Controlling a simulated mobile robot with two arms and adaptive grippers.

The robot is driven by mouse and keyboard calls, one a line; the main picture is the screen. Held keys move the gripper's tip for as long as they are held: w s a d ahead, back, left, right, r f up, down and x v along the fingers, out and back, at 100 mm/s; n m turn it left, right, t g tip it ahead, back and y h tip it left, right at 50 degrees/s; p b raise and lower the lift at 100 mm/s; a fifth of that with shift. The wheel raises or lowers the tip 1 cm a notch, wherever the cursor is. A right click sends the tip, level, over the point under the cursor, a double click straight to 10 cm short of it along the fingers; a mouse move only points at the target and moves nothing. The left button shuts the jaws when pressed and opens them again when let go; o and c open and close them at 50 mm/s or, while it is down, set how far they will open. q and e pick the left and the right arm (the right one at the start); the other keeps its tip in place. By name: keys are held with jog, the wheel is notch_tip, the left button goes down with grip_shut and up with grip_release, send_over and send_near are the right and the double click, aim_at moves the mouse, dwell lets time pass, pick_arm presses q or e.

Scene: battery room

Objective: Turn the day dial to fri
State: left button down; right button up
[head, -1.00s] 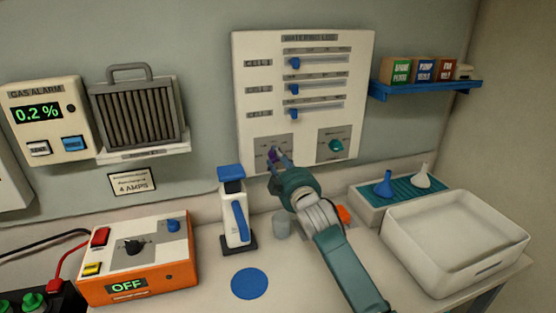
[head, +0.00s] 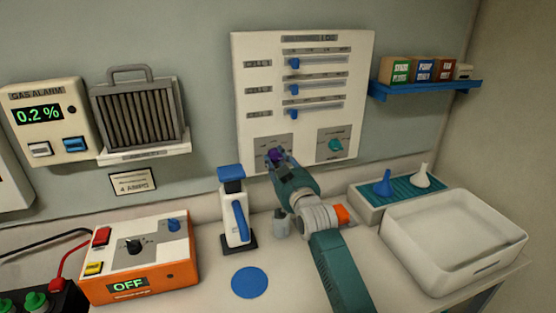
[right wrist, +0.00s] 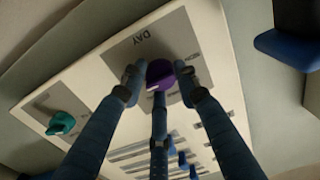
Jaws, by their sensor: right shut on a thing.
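The purple day dial (head: 273,155) sits on a grey plate at the lower left of the white wall panel (head: 241,100). In the right wrist view the dial (right wrist: 159,73) shows between my fingers under the word DAY, with a pale mark on its edge. My right gripper (head: 279,158) is shut on the dial, its fingers on either side of it; it also shows in the right wrist view (right wrist: 158,80). The day labels around the dial are partly hidden and too small to read. My left gripper is not in view.
A green dial (head: 336,145) is to the right on the same panel, below several blue sliders. A white tray (head: 455,262) is at right.

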jog(key=shift+f, duration=0.65)
jog(key=o, duration=1.1)
jog(key=shift+s, duration=0.1)
jog(key=shift+o, duration=0.2)
jog(key=shift+r, duration=0.2)
jog(key=shift+r, duration=0.1)
jog(key=v, duration=1.2)
